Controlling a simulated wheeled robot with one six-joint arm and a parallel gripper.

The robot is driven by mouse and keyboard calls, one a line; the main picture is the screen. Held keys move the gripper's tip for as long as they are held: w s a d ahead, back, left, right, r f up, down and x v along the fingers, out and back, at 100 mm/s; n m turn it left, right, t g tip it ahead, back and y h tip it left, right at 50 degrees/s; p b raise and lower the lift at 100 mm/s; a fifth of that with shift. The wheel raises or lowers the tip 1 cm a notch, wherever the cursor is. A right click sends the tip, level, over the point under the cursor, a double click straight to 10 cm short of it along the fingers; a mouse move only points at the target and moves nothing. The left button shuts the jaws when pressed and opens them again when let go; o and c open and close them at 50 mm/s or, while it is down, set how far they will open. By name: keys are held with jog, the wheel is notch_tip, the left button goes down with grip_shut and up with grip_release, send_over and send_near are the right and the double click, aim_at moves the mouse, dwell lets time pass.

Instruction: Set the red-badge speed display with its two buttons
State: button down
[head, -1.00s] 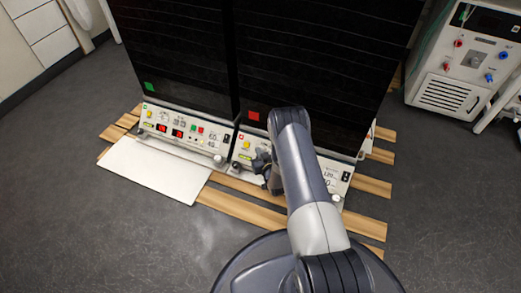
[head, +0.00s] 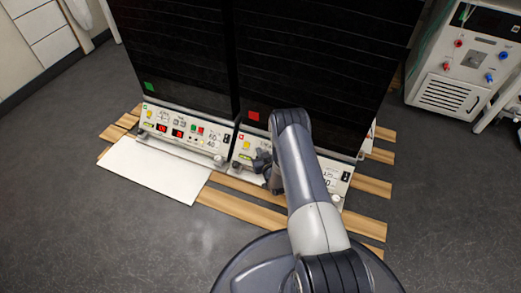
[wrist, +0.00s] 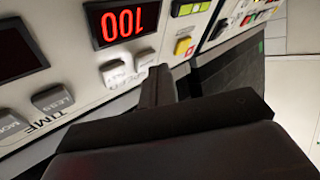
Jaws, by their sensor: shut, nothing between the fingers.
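The red badge (head: 253,116) marks the right-hand machine. My arm covers much of its panel in the head view. In the wrist view the panel appears upside down. The speed display (wrist: 122,21) is lit red and seems to show a 1 and two zeros. Its two grey buttons are the left one (wrist: 113,74) and the right one (wrist: 144,60); their lettering is hard to read. My gripper (wrist: 161,84) is shut and empty, its tip close beside the right button. I cannot tell whether they touch. My gripper also shows in front of the panel in the head view (head: 269,172).
A second red display (wrist: 18,52) with LESS (wrist: 52,97) and MORE (wrist: 12,122) keys labelled TIME lies left. A yellow switch (wrist: 184,46) is close right. A green-badge machine (head: 150,87) stands left, with a white board (head: 150,170) before it.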

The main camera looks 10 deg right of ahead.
jog(key=shift+w+d+f, duration=0.2)
jog(key=shift+w+f, duration=0.1)
dwell(0.9)
jog(key=shift+s+a+r+p, duration=0.35)
jog(key=shift+s+r+p, duration=0.1)
jog(key=shift+s+r, duration=0.1)
dwell(0.3)
jog(key=s+a+r+p, duration=0.2)
jog(key=s+r+p, duration=0.1)
jog(key=shift+a+r, duration=0.1)
jog(key=shift+r, duration=0.1)
jog(key=shift+f, duration=0.1)
dwell(0.7)
jog(key=f+b, duration=0.1)
jog(key=w+d+b, duration=0.1)
jog(key=b, duration=0.1)
jog(key=shift+w+f+b, duration=0.15)
jog(key=shift+f+b, duration=0.15)
jog(key=shift+f, duration=0.05)
